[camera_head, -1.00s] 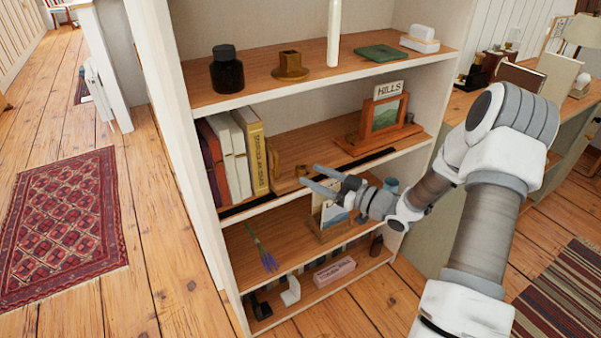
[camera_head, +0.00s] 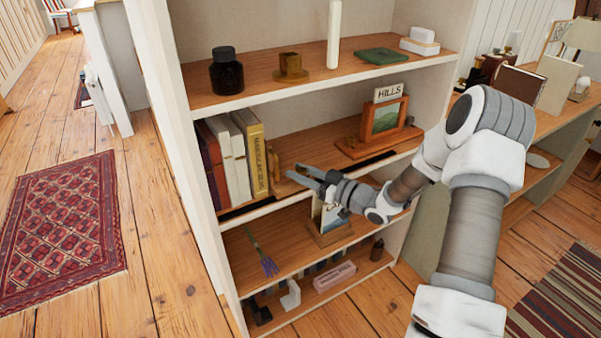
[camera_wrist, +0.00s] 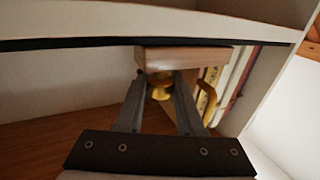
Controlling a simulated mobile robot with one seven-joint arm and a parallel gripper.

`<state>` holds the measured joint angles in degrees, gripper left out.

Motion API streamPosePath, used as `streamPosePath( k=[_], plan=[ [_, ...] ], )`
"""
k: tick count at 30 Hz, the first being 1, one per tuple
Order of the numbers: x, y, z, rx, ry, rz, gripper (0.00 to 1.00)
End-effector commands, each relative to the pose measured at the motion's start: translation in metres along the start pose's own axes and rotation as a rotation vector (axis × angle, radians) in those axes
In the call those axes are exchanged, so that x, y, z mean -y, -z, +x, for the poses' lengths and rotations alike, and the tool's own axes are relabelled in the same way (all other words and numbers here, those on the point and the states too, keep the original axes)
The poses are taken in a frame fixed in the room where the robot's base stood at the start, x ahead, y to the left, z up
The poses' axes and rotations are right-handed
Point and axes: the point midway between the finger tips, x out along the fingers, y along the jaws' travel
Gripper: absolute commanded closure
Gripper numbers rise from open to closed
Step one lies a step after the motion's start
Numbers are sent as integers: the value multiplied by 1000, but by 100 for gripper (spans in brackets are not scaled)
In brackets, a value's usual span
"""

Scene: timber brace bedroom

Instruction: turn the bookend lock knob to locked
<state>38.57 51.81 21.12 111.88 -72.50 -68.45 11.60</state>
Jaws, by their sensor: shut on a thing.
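The wooden bookend (camera_head: 289,187) stands on the middle shelf, against the right end of the row of books. In the wrist view its wooden part (camera_wrist: 185,58) crosses the top, with a brass knob (camera_wrist: 161,88) beside it and a curved brass piece (camera_wrist: 207,100) to the right. My gripper (camera_head: 300,172) reaches the bookend from the right. In the wrist view my gripper (camera_wrist: 160,78) has its two fingers either side of the brass knob, shut on it. The knob's lock marking is not visible, and my fingers partly hide the knob.
Several books (camera_head: 235,155) stand left of the bookend. A framed HILLS picture (camera_head: 383,118) stands to the right on the same shelf. Below my gripper, a card in a wooden holder (camera_head: 330,229) and a lavender sprig (camera_head: 262,252) are on the lower shelf.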

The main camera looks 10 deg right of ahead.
Motion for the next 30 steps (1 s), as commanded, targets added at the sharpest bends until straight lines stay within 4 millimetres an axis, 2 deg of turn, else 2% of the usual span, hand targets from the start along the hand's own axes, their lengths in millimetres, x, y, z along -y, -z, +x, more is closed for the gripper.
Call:
streamPosePath(
  k=[2,14,20,30],
  plan=[
    [0,0,0,0,0,0,100],
    [1,-1,0,1,-35,0,100],
    [1,-2,-1,3,-131,3,100],
    [3,-5,0,4,-387,1,100]
  ],
)
